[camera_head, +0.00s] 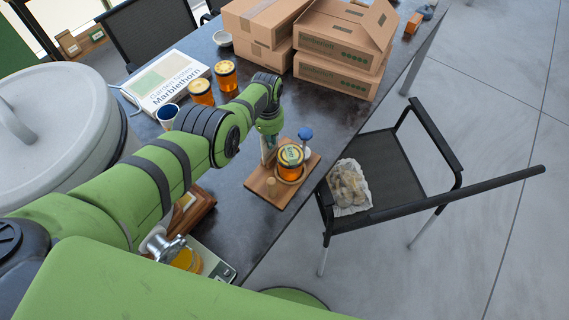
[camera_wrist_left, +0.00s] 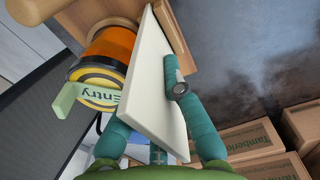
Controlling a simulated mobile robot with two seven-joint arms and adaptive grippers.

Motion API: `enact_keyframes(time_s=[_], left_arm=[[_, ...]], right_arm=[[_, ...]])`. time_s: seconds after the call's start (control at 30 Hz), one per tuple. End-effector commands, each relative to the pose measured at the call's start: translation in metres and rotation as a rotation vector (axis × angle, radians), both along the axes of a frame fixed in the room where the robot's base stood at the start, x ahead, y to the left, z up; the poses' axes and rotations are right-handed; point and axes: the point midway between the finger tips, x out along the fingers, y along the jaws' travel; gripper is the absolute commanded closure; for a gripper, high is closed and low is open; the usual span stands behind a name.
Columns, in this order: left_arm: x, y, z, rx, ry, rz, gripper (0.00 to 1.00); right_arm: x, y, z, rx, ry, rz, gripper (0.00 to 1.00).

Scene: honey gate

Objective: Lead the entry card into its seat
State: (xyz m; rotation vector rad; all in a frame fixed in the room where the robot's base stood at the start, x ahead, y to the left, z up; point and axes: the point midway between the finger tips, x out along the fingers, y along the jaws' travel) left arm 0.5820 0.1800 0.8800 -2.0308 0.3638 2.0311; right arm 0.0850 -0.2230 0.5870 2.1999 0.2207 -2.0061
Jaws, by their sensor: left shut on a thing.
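My left gripper (camera_head: 268,148) reaches down beside a honey jar (camera_head: 290,163) on a wooden stand (camera_head: 262,180). In the left wrist view its teal fingers (camera_wrist_left: 150,100) are shut on a flat cream slab (camera_wrist_left: 147,75), apparently the entry card, held on edge close beside the jar. The slab's far end is near the stand's wood (camera_wrist_left: 182,35); I cannot tell whether they touch. The jar (camera_wrist_left: 112,42) has a dark lid with a pale green strip (camera_wrist_left: 82,98) reading "Entry" across it. The seat itself is not clearly visible. My right gripper is out of view.
A short wooden peg (camera_head: 271,188) and a blue-knobbed post (camera_head: 305,134) flank the jar. Cardboard boxes (camera_head: 340,75), two more jars (camera_head: 225,75) and a book (camera_head: 172,82) stand farther back. A chair (camera_head: 395,165) is beyond the table's right edge.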

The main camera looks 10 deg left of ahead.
Motion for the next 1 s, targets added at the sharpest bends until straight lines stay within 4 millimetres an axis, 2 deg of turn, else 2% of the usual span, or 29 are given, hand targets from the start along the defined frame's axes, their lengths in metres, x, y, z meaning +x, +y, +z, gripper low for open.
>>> enact_keyframes(time_s=[0.37,1.0], left_arm=[[0.0,0.0,-0.013,0.0,0.0,0.0,1.0],[0.0,0.0,-0.018,0.0,0.0,0.0,1.0]], right_arm=[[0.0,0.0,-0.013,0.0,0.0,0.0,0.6],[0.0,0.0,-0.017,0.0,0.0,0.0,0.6]])
